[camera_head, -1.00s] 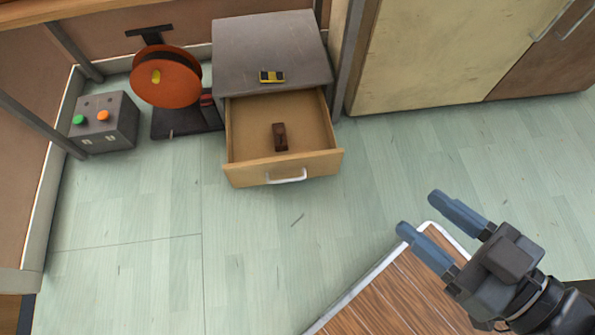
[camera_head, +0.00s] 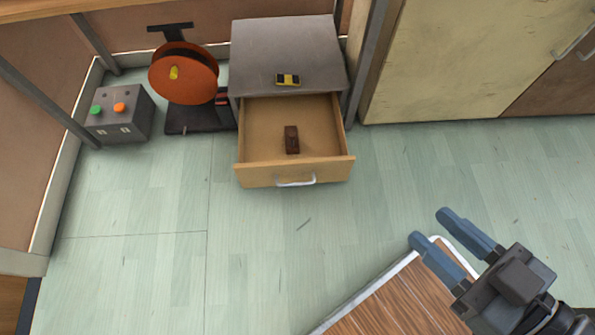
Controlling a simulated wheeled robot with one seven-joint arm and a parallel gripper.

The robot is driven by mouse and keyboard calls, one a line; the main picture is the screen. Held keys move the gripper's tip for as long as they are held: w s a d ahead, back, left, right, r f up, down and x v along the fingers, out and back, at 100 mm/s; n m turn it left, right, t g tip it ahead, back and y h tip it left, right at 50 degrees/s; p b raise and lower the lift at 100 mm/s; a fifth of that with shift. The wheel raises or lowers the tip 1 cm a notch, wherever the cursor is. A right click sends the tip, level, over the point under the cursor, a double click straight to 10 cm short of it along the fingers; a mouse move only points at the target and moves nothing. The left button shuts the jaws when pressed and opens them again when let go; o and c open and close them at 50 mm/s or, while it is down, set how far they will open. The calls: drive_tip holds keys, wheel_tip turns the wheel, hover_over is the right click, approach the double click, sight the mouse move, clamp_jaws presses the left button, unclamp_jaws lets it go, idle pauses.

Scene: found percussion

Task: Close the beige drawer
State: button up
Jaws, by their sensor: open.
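The beige drawer (camera_head: 262,173) is pulled out of a grey cabinet (camera_head: 288,50), with a white handle (camera_head: 296,181) on its front. A small dark brown block (camera_head: 291,140) lies inside the drawer. My gripper (camera_head: 433,234) is at the lower right, with its two blue fingers apart and nothing between them. It is to the right of the drawer front and nearer to me, clear of the drawer and its handle.
A yellow and black object (camera_head: 288,80) lies on the cabinet top. An orange reel (camera_head: 184,74) and a grey button box (camera_head: 119,114) stand to the left. A wooden-topped surface (camera_head: 400,300) is below my gripper. Green floor (camera_head: 270,235) before the drawer is clear.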

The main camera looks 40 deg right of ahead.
drive_tip(key=shift+f, duration=0.2)
drive_tip(key=shift+c, duration=0.8)
drive_tip(key=w+f+n, duration=0.1)
drive_tip(key=f+n, duration=0.1)
drive_tip(key=f, duration=0.2)
drive_tip(key=w+f+n+g+p, duration=0.1)
drive_tip(key=f+n, duration=0.2)
drive_tip(key=f, duration=0.1)
drive_tip(key=w+a+f+n+g, duration=0.1)
drive_tip(key=f+n, duration=0.2)
drive_tip(key=f, duration=0.1)
drive_tip(key=shift+f+p, duration=0.25)
drive_tip(key=shift+p, duration=0.15)
drive_tip(key=c, duration=0.6)
drive_tip(key=w+f+n, duration=0.1)
drive_tip(key=f+n, duration=0.1)
drive_tip(key=w+f+n+g, duration=0.1)
drive_tip(key=f+n, duration=0.1)
drive_tip(key=f, duration=0.1)
drive_tip(key=w+f+n+h+p, duration=0.1)
drive_tip(key=f+n, duration=0.1)
drive_tip(key=f, duration=0.1)
drive_tip(key=shift+n+g, duration=0.3)
clamp_jaws()
drive_tip(key=n+g+h+b, duration=0.3)
drive_tip(key=n+h, duration=0.1)
drive_tip(key=n, duration=1.1)
approach(331, 164)
drive_tip(key=shift+x, duration=2.8)
